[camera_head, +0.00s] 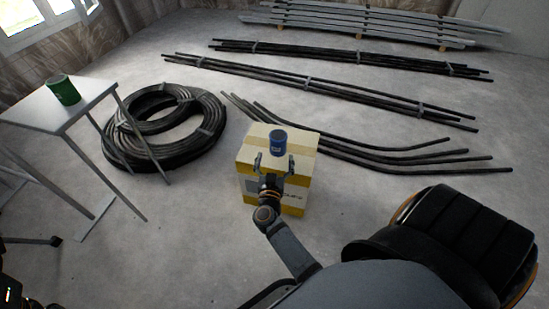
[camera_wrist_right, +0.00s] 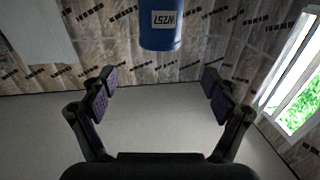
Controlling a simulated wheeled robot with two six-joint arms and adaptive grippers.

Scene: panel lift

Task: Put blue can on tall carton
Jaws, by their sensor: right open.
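The blue can (camera_head: 278,142) appears to stand upright on top of the tall carton (camera_head: 249,146), a pale box with yellow bands. My right gripper (camera_head: 273,164) is open in front of the can, at the near side of the carton top, and hides part of the carton's front. In the right wrist view the blue can (camera_wrist_right: 160,28), with a white label, comes in from the top edge. It is centred between the spread fingers (camera_wrist_right: 160,88) and beyond their tips, with a gap on both sides.
A green can (camera_head: 63,90) stands on a small grey table (camera_head: 98,90) at the left. A coil of black pipe (camera_head: 128,150) lies between table and carton. Long dark pipes (camera_head: 330,87) and pale planks (camera_head: 360,24) lie behind.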

